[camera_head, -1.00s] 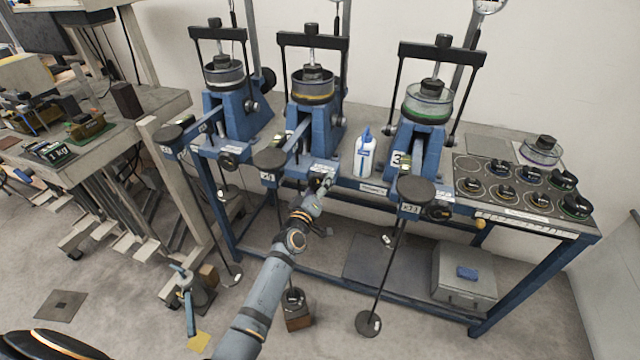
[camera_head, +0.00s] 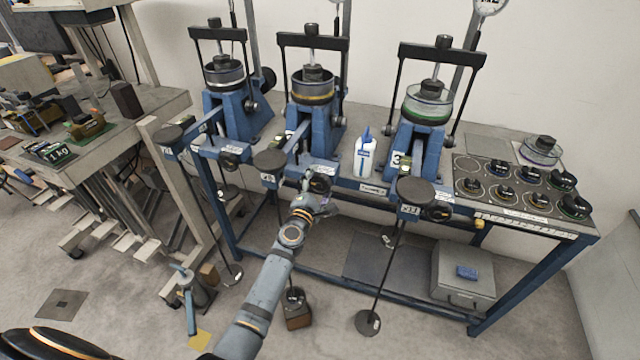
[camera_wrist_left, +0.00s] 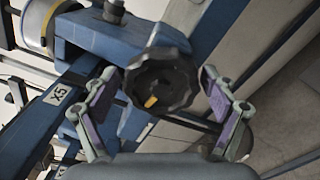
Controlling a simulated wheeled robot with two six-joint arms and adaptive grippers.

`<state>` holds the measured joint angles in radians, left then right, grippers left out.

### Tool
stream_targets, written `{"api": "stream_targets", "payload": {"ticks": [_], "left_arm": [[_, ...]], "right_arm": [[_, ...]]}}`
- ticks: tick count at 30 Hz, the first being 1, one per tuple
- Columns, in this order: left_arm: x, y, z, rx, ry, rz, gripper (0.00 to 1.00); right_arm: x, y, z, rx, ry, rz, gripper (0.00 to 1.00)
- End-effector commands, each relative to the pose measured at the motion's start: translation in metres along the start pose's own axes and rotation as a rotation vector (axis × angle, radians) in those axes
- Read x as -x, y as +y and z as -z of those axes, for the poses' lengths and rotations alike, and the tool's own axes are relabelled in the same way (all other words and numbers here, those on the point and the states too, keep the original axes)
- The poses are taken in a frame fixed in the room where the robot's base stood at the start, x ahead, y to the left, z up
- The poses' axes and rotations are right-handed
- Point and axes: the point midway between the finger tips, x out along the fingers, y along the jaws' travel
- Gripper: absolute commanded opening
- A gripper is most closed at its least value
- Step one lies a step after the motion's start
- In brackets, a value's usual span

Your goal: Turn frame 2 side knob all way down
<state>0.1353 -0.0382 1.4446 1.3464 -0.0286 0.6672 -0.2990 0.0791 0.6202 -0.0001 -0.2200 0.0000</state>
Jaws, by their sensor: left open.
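Frame 2 (camera_head: 325,128) is the middle of three blue lever frames on the bench. Its side knob (camera_head: 319,184) is black and round, low on the front; in the left wrist view the knob (camera_wrist_left: 162,80) is large, with a yellow mark at its lower left. My left gripper (camera_head: 318,197) is just in front of the knob. In the wrist view the left gripper (camera_wrist_left: 160,95) is open, one finger on each side of the knob, with gaps visible. I cannot tell how far the knob is turned. My right gripper is not seen.
Frame 3 (camera_head: 413,150) stands to the right, with a white bottle (camera_head: 365,155) between it and frame 2. Frame 2's round black lever weight (camera_head: 270,162) is left of the knob.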

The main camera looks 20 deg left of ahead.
Motion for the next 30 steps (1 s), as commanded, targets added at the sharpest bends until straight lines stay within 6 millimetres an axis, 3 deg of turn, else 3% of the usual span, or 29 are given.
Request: {"api": "stream_targets", "payload": {"ticks": [5, 18, 30], "left_arm": [[0.005, -0.002, 0.0, -0.001, 0.001, 0.004, 0.85], [0.059, -0.002, 0.001, -0.002, 0.001, 0.004, 0.85], [0.061, -0.002, 0.001, -0.003, 0.001, 0.004, 0.85]], "right_arm": [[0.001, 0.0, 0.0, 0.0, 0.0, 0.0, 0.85], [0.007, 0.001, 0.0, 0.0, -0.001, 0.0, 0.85], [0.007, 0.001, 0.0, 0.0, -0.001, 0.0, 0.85]]}}
